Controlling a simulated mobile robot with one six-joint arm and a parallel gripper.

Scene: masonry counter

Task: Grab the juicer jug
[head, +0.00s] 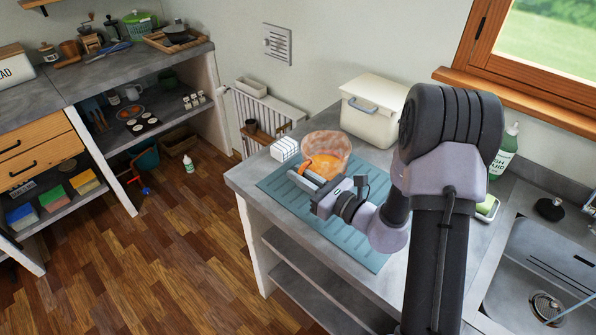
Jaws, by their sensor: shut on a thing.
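The juicer jug (334,148) is a translucent, pinkish bowl-shaped vessel with orange inside. It stands upright on, or just above, the far end of the blue ribbed mat (284,196) on the counter. My gripper (304,175) reaches in from the right, at the jug's near left side. Its fingers are shut on the jug at an orange part that looks like its handle. The exact contact is small and partly hidden by the fingers. My arm covers part of the mat.
A white ribbed block (285,148) sits close left of the jug. A cream bin (372,112) stands behind it. A green bottle (503,152), a sponge (488,208) and the sink (548,262) are at right. The counter's left edge is near.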

